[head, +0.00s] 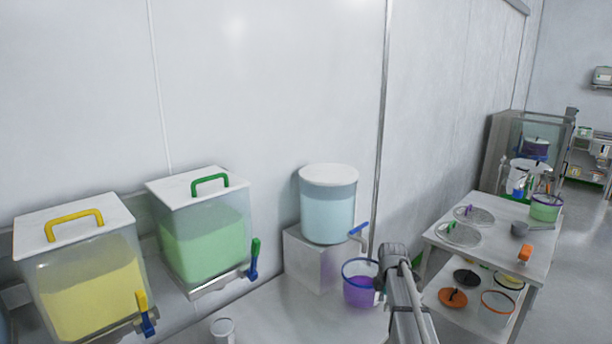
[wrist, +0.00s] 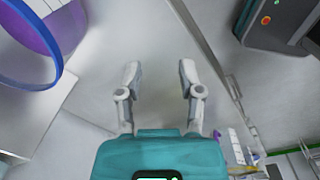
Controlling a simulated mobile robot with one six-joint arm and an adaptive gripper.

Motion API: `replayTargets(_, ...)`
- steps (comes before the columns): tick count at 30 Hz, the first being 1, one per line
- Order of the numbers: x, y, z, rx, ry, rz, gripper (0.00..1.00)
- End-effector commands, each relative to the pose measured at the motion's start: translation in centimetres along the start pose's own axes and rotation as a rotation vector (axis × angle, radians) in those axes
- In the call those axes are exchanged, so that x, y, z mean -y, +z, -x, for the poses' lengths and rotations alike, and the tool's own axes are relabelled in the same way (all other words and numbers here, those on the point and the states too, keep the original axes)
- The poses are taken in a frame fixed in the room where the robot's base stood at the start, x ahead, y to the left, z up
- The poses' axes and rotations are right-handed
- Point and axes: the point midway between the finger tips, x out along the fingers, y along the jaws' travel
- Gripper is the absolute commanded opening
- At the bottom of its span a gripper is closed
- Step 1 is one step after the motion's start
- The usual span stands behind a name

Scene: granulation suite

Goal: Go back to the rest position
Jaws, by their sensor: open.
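My gripper (wrist: 160,72) shows in the wrist view with its two fingers spread apart. Nothing is between the fingertips; a pale, plain surface lies beyond them. In the head view my arm rises at the lower middle right, just right of a purple container with a blue rim (head: 359,290). The fingers cannot be made out clearly there. The container also shows in the wrist view (wrist: 38,28) at the upper left, apart from the fingers.
A round dispenser (head: 327,210) stands on a white block (head: 309,262) by the wall. Green (head: 203,240) and yellow (head: 88,290) dispensers stand left. A small cup (head: 222,331) is in front. A two-level cart (head: 484,238) with lids stands right. Floor (head: 575,290) beyond it looks clear.

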Motion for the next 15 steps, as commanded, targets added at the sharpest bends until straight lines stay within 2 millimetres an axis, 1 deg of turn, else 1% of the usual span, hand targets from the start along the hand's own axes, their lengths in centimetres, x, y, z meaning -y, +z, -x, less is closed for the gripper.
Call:
replayTargets(7,0.9,-0.6,-0.2,0.000,-0.002,-0.058,0.49)
replayTargets(15,2.5,-1.6,-0.7,0.000,-0.005,-0.175,0.49)
